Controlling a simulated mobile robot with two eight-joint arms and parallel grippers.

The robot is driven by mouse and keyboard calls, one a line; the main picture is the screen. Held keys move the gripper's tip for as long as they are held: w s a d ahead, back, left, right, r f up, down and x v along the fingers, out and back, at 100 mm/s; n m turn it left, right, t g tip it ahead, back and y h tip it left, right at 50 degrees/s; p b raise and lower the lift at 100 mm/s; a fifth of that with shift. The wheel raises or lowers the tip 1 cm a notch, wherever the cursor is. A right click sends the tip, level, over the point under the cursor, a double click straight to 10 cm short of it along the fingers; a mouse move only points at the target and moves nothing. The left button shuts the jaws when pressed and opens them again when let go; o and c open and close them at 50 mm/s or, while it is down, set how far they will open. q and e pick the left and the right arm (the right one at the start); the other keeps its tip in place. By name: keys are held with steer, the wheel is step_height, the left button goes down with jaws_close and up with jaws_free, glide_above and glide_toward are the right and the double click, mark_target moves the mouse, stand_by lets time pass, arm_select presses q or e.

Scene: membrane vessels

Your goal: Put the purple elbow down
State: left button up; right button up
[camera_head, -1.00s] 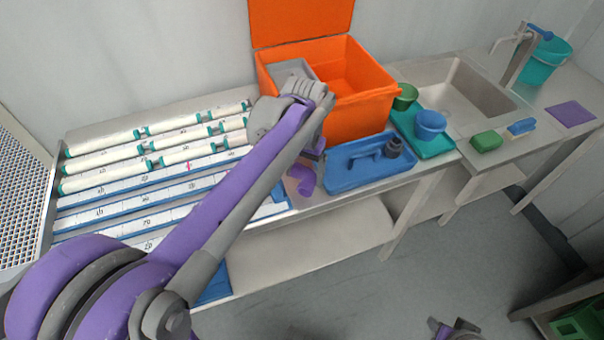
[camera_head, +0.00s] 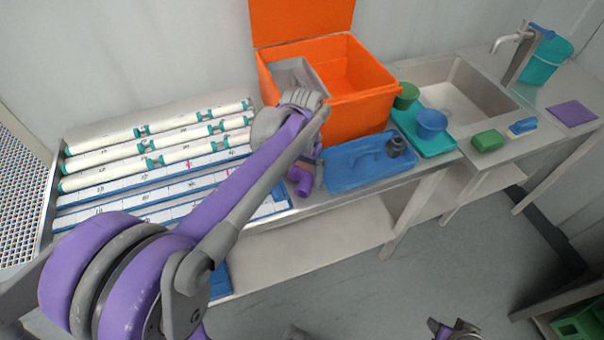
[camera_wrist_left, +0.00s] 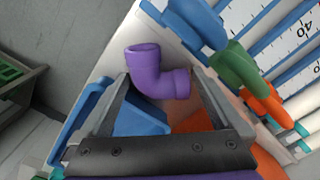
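The purple elbow (camera_head: 301,183) shows below my left gripper (camera_head: 308,160) near the front edge of the bench, left of the blue tray. In the left wrist view the elbow (camera_wrist_left: 157,75) sits between the fingertips of the left gripper (camera_wrist_left: 160,85), which reach both its sides; the gripper appears shut on it. Whether the elbow touches the bench is hard to tell. Beside it in that view stand a blue piece (camera_wrist_left: 195,20), a green piece (camera_wrist_left: 238,66) and an orange piece (camera_wrist_left: 262,100). My right gripper (camera_head: 455,330) is partly cut off at the bottom edge.
The blue tray (camera_head: 345,178) holds a dark cup-like part (camera_head: 396,146). Behind stands an orange crate (camera_head: 365,115). White tubes (camera_head: 190,135) and blue ruled strips (camera_head: 150,192) lie at left. A teal tray (camera_head: 437,145) with tubs and a sink (camera_head: 455,95) are at right.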

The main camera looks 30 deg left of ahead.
mark_target(302, 175)
arm_select(q)
steer(key=shift+r, duration=0.25)
step_height(302, 175, up, 12)
steer(key=p, duration=0.1)
